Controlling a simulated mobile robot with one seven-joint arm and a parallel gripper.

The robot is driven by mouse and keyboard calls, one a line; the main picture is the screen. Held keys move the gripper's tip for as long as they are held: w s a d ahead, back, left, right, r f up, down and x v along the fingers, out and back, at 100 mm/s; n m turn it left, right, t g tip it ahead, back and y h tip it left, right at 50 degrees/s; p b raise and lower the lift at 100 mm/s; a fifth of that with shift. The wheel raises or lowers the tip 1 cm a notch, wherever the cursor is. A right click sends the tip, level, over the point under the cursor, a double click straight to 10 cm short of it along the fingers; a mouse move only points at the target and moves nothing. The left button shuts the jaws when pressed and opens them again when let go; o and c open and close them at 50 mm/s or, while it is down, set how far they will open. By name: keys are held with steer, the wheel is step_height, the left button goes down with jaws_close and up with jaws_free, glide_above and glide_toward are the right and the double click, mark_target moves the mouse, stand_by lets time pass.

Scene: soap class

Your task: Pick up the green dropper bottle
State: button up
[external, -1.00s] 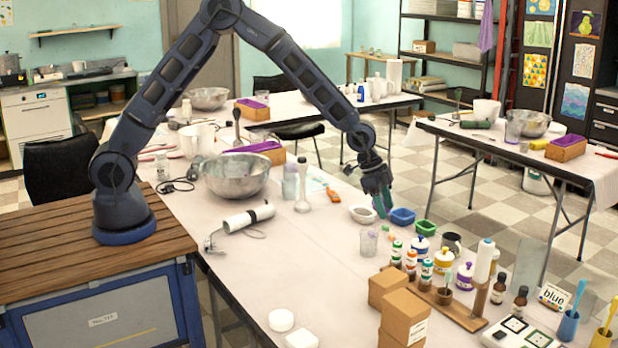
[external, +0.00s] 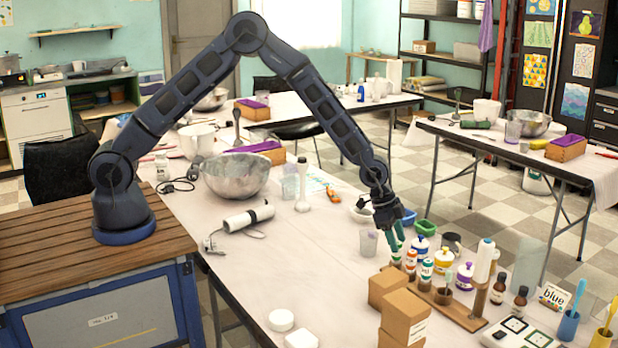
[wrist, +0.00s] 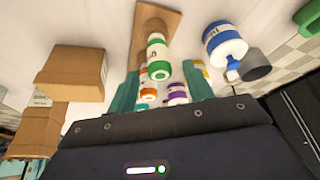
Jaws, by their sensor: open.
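The green dropper bottle is a small white bottle with a green label and green tip. In the wrist view the bottle (wrist: 157,57) shows near the middle, between the two teal fingers of my gripper (wrist: 161,78). In the external view my gripper (external: 395,236) points down just above the bottle (external: 396,257), which stands at the far left end of a row and is partly hidden by the fingers. The fingers are apart. I cannot tell whether they touch the bottle.
Orange (external: 411,263), teal (external: 427,271) and other bottles stand close by on a wooden rack (external: 462,313). Cardboard boxes (external: 403,318) stand in front. A blue-labelled bottle (external: 421,247) and a grey mug (external: 451,243) are right behind. Open table lies to the left.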

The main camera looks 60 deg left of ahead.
mark_target(398, 259)
steer(key=shift+x, duration=2)
steer(key=shift+s+a, duration=0.1)
steer(key=shift+a, duration=0.1)
steer(key=c, duration=1)
steer(key=shift+c, duration=0.2)
steer(key=shift+r, duration=0.15)
